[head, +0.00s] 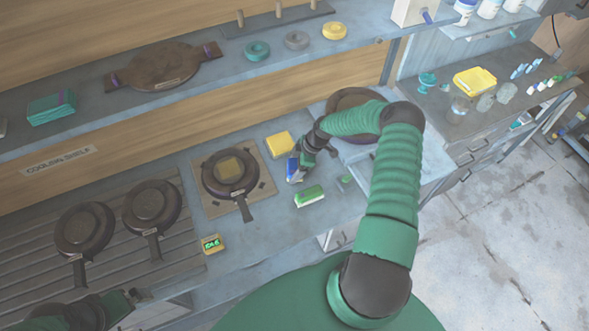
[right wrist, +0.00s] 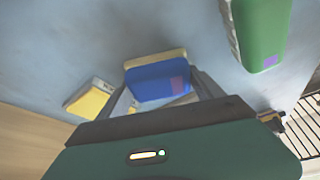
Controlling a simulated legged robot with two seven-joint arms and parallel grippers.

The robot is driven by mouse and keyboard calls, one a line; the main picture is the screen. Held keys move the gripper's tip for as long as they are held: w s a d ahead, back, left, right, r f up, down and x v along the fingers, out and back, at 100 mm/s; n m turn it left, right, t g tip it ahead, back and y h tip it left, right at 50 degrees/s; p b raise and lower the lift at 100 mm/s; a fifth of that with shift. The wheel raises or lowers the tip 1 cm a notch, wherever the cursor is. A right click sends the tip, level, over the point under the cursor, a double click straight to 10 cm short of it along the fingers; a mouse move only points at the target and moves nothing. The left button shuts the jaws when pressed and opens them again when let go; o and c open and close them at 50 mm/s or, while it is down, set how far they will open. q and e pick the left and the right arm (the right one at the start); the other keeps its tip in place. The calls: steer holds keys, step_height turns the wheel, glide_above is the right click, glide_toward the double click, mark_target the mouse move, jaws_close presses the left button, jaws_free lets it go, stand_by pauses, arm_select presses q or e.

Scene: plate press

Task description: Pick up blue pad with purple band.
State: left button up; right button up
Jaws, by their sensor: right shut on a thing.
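The blue pad with a purple band (right wrist: 150,86) sits between the two fingers of my right gripper (right wrist: 160,88) in the right wrist view. Its purple patch is on the right side of its face, and a tan layer shows along its top edge. In the head view the blue pad (head: 293,170) is at the end of my right gripper (head: 297,158), above or on the counter; I cannot tell if it touches. The gripper is shut on it. My left gripper (head: 138,296) is partly visible at the lower left; its fingers are not clear.
A green block (head: 310,196) lies just in front of the pad, and a yellow block (head: 279,144) behind it. A pan (head: 228,175) stands to the left, with more pans (head: 83,230) beyond. A small timer (head: 212,244) is near the counter's front edge. A shelf runs behind.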

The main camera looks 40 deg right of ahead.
mark_target(295, 167)
steer(key=shift+d+r, duration=0.1)
steer(key=shift+r, duration=0.25)
step_height(295, 167, up, 9)
steer(key=b, duration=0.2)
steer(key=shift+r+b, duration=0.2)
steer(key=shift+b, duration=0.1)
steer(key=o, duration=1)
steer(key=shift+c, duration=0.2)
steer(key=shift+f, duration=0.1)
steer(key=c, duration=0.7)
steer(key=shift+o, duration=0.2)
